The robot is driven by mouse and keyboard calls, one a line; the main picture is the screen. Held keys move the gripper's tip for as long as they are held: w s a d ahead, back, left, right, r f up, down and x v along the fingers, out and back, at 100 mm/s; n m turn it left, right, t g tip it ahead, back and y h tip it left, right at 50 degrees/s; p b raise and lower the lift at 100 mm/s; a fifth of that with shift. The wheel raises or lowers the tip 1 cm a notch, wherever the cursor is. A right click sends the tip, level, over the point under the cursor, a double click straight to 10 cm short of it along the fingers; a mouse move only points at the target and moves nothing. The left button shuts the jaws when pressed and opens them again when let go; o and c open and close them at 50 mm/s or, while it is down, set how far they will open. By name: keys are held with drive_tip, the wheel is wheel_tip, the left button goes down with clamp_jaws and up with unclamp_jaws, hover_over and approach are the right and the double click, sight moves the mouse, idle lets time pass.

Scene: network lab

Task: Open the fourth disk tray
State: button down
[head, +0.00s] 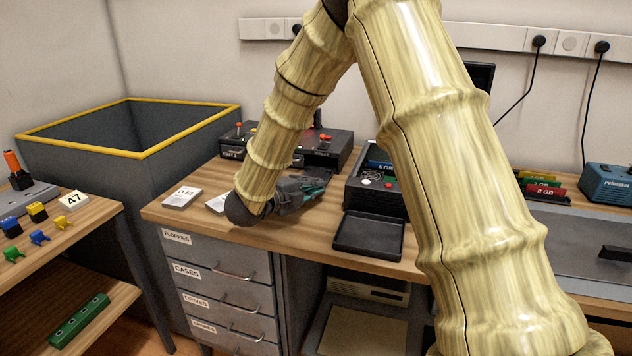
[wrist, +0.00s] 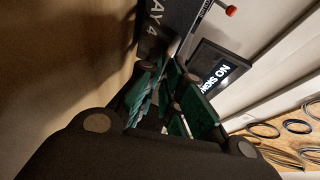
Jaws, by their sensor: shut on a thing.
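The fourth disk tray's dark unit shows in the wrist view by its label ending "AY 4" (wrist: 156,28), at the top of the picture. A red-tipped lever (wrist: 231,10) stands out at its upper right. In the head view, the dark unit (head: 335,143) with a red knob sits behind my gripper, partly covered by my arm. My gripper (head: 312,190) is low over the bench, pointing right. Its green-padded fingers (wrist: 174,88) are shut on a part at the front of tray 4. The exact part held is mostly hidden between the pads.
Another tray unit (head: 232,142) stands to the left. An empty black tray (head: 368,235) and an open dark box (head: 372,190) lie right of my gripper. Paper cards (head: 181,197) lie at the bench's left. Labelled drawers (head: 216,269) are below.

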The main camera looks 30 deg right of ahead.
drive_tip(key=shift+f, duration=0.15)
drive_tip(key=c, duration=1.6)
unclamp_jaws()
drive_tip(key=shift+w, duration=0.1)
drive_tip(key=v, duration=1.2)
